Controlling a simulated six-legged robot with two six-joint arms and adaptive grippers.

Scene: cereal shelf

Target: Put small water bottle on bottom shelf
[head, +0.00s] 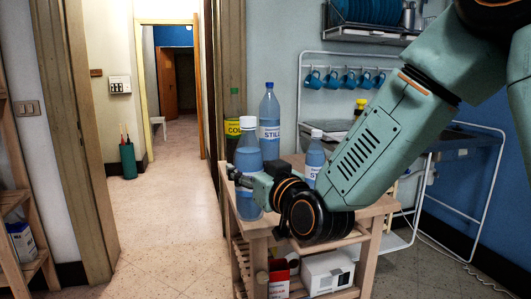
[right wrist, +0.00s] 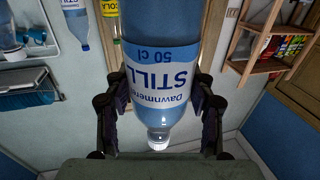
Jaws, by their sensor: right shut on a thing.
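The small water bottle (head: 247,166), clear blue with a white cap, is upright in my right gripper (head: 252,183), at the left end of the wooden trolley. In the right wrist view the bottle (right wrist: 160,65) appears cap down, with its "STILL 50 cl" label between the two fingers of the right gripper (right wrist: 160,100). I cannot tell whether its base touches the trolley top. A wooden shelf unit (head: 14,200) stands at the left edge, only partly visible; a carton (head: 22,241) stands on a low board. My left gripper is out of view.
The trolley (head: 372,212) also carries a taller water bottle (head: 270,118), a green bottle (head: 234,104) and another small bottle (head: 314,157). A red box (head: 279,284) and white appliance (head: 328,272) are on its lower level. Open floor (head: 175,235) lies between trolley and shelf unit.

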